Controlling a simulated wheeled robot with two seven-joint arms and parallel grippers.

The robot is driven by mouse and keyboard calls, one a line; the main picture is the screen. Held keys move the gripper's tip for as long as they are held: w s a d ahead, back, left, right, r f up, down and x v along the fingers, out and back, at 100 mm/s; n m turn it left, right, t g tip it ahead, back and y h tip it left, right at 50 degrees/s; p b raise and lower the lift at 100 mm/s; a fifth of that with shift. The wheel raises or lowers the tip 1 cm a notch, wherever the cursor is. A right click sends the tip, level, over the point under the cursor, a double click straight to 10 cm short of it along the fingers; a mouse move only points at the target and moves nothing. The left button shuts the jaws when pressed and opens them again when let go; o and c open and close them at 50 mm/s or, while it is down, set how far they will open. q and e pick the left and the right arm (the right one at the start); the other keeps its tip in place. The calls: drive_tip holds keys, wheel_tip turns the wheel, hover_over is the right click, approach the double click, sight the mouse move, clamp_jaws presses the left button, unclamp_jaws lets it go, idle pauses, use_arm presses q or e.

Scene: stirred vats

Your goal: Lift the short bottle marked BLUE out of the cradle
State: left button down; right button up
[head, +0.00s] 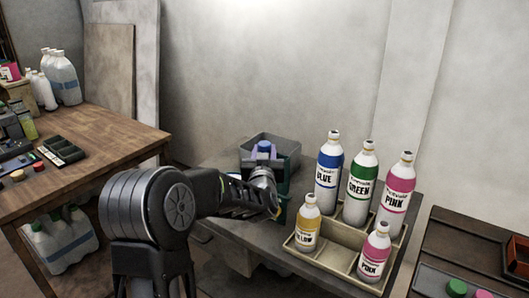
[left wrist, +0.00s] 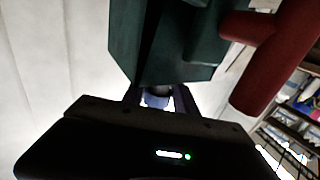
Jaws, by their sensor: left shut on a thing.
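My left gripper (head: 264,153) reaches away from me, in front of the grey open bin. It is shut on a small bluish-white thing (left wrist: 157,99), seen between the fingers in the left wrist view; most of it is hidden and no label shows. In the cradle (head: 325,256) stand a tall bottle marked BLUE (head: 328,172), a tall GREEN one (head: 360,184), a tall PINK one (head: 396,194), a short yellow-labelled one (head: 307,224) and a short PINK one (head: 374,253). No short bottle marked BLUE shows in the cradle; the front space between the short bottles is empty. My right gripper is not in view.
The grey bin (head: 283,146) stands on the grey table (head: 222,229), left of the cradle. A dark green body (left wrist: 170,45) and a red bar (left wrist: 283,60) are close in the left wrist view. A wooden workbench (head: 110,128) is at left, a dark surface (head: 455,245) at right.

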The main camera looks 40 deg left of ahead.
use_arm(q)
drive_tip(key=c, duration=1.1)
unclamp_jaws()
drive_tip(key=shift+s, duration=0.1)
drive_tip(key=v, duration=0.7)
drive_tip(key=shift+s+d, duration=0.25)
drive_tip(key=shift+s, duration=0.05)
